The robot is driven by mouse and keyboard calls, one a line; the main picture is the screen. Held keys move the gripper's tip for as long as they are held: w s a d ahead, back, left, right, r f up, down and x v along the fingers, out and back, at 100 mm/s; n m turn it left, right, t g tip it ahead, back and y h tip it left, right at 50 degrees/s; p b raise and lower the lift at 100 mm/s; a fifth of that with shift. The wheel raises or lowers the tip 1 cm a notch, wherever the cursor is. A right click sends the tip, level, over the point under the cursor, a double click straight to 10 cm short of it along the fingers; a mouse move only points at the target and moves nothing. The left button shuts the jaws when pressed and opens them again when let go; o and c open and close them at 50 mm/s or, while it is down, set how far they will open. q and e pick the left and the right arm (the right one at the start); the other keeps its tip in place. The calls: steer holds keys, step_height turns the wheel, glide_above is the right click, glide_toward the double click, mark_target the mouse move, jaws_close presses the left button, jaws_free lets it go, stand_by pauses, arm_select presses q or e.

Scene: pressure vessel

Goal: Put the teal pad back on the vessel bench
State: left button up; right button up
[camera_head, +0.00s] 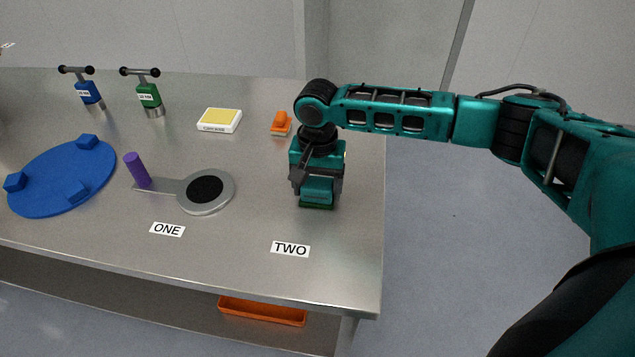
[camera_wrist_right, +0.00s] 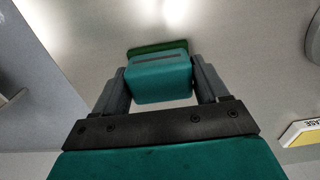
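The teal pad (camera_head: 318,190) is a teal block with a dark green underside. It is at the right end of the steel bench (camera_head: 345,255), behind the TWO label (camera_head: 290,249). My right gripper (camera_head: 316,178) points down over it. In the right wrist view the teal pad (camera_wrist_right: 160,78) sits between the two fingers of my right gripper (camera_wrist_right: 163,82), which press on its sides. The pad is at or very close to the bench top; I cannot tell whether it touches. My left gripper is not in view.
A grey disc with a handle and purple grip (camera_head: 208,192) lies behind the ONE label (camera_head: 167,229). A blue lid (camera_head: 60,180), blue tool (camera_head: 88,92), green tool (camera_head: 149,95), yellow-topped box (camera_head: 219,120) and orange item (camera_head: 281,124) are on the bench. An orange tray (camera_head: 262,311) is below.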

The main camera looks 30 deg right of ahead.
mark_target(317, 184)
steer(key=o, duration=0.4)
step_height(317, 184, up, 12)
steer(key=shift+r+p, duration=0.2)
steer(key=shift+p, duration=0.6)
steer(key=shift+f, duration=0.1)
